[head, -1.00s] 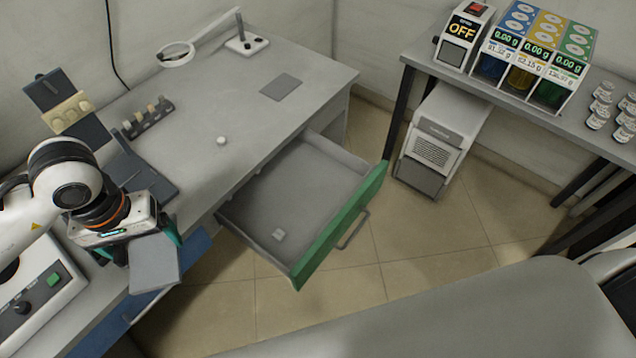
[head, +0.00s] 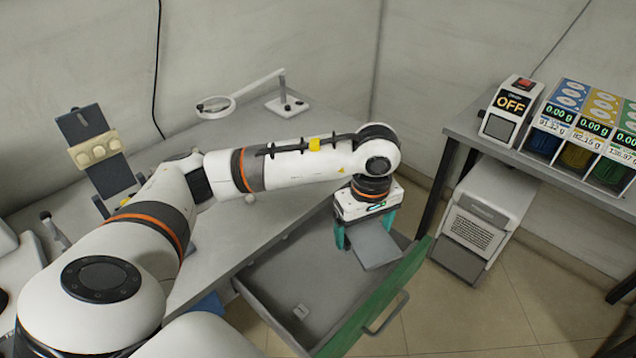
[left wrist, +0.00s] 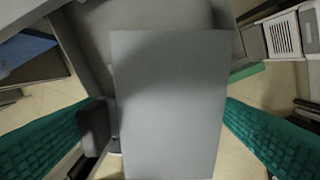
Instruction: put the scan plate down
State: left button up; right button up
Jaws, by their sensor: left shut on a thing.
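The scan plate (head: 375,248) is a flat grey rectangle held over the open drawer (head: 300,270) in the head view. My left gripper (head: 366,232), with teal fingers, is shut on it from above. In the left wrist view the plate (left wrist: 168,105) fills the middle between the two teal fingers and hides part of the drawer below. The plate appears above the drawer floor; the exact gap cannot be told. My right gripper is not in view.
A magnifier lamp (head: 217,105) stands on the desk. A side bench with an OFF device (head: 511,105) is at right, above a grey cabinet (head: 475,220).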

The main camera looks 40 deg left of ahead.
pick_arm(q)
jog(key=w+a+f+n+b, duration=0.4)
jog(key=w+f+n+b, duration=0.25)
jog(key=f+n, duration=0.3)
jog(key=n+b, duration=0.9)
jog(key=n, duration=0.4)
send_over(345, 258)
notch_tip(345, 258, down, 14)
jog(key=shift+f, duration=0.1)
notch_tip(345, 258, down, 3)
jog(key=shift+f, duration=0.15)
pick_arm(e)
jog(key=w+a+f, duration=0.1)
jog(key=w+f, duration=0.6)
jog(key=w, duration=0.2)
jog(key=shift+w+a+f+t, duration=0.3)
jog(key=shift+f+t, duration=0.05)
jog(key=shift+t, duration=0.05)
pick_arm(q)
jog(key=shift+f, duration=0.1)
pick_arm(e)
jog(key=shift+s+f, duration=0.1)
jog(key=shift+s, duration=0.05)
